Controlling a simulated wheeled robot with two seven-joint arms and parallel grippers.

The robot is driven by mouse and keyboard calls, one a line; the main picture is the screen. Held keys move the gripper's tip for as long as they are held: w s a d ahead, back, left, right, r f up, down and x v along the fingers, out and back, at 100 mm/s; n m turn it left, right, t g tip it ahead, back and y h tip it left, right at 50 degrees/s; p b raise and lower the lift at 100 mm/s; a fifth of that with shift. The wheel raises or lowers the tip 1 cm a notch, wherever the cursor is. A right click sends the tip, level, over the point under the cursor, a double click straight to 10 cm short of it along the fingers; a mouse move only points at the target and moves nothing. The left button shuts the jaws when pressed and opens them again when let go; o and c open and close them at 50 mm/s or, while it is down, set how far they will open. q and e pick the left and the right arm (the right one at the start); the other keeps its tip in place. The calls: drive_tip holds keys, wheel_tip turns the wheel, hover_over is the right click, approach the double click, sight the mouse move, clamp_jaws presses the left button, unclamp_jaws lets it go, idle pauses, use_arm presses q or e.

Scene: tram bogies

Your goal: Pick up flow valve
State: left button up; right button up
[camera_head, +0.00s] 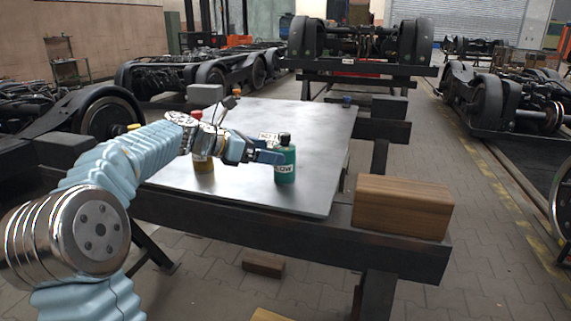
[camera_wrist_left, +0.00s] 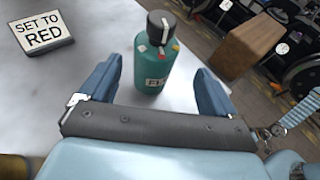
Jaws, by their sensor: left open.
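The flow valve (camera_head: 285,167) is a teal cylinder with a black knob and a label reading "LOW" in the head view. It stands upright on the grey metal table top (camera_head: 310,125). In the left wrist view the flow valve (camera_wrist_left: 154,70) shows a white line on its knob and small coloured marks on its shoulder. My left gripper (camera_head: 269,157) is open beside the valve. In the left wrist view the valve stands between the open fingers of my left gripper (camera_wrist_left: 159,68), around their tips; contact cannot be told. My right gripper is not in view.
A sign (camera_wrist_left: 44,33) reading "SET TO RED" lies left of the valve. A yellow-brown cylinder (camera_head: 203,164) stands partly behind my arm. A wooden block (camera_head: 403,206) sits on the bench's front right. Bogies surround the bench.

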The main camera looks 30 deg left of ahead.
sight(284, 175)
use_arm(q)
drive_tip(key=x, duration=0.6)
drive_tip(key=shift+w+a, duration=0.25)
drive_tip(key=shift+w, duration=0.1)
drive_tip(key=c, duration=1.1)
